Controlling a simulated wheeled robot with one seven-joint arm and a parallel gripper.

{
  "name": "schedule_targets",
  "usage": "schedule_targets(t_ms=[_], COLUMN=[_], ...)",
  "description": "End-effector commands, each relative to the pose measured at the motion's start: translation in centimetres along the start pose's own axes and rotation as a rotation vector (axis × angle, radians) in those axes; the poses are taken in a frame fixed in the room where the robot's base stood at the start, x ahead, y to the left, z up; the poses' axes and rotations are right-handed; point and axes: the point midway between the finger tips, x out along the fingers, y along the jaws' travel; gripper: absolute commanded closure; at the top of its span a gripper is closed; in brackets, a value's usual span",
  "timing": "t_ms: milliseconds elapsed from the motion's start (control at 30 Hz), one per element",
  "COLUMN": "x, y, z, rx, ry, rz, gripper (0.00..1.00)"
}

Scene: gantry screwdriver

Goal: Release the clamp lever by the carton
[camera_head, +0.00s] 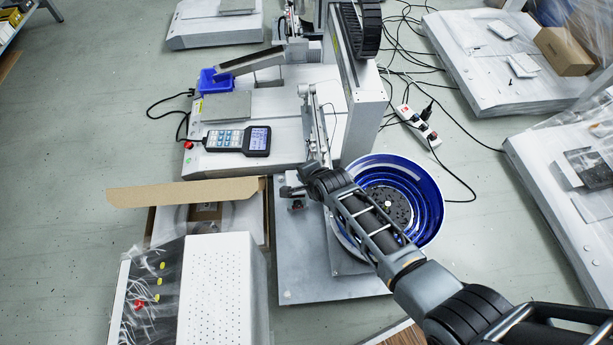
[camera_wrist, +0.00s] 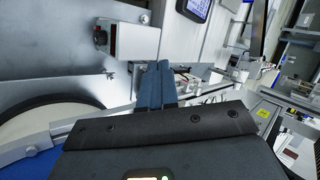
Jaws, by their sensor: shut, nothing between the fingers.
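The open brown carton (camera_head: 185,193) lies left of the grey metal plate. A small clamp with a red part (camera_head: 296,205) sits on that plate near the carton's right side. My gripper (camera_head: 288,191) is just above and beside this clamp in the head view. In the wrist view my gripper's dark fingers (camera_wrist: 156,86) are together and hold nothing; they look apart from the red part. I cannot make out the lever's exact position.
A blue bowl feeder (camera_head: 432,205) stands right of the clamp under my arm. A handheld controller (camera_head: 240,140) lies on the white machine base behind. A white perforated box (camera_head: 218,290) stands in front of the carton. Cables and a power strip (camera_head: 418,124) lie on the floor.

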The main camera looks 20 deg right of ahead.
Motion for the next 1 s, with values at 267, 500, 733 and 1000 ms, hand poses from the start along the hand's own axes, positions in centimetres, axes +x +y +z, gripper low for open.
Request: schedule_targets(t_ms=[267,500,733,1000], x=[0.0,0.0,0.0,-0.3], y=[0.0,0.0,0.0,-0.1], z=[-0.3,-1.2,-1.6,-1.7], rx=[0.001,0.000,0.000,0.000], ry=[0.000,0.000,0.000,0.000], rz=[0.000,0.000,0.000,0.000], gripper=[1.00,1.00,1.00,1.00])
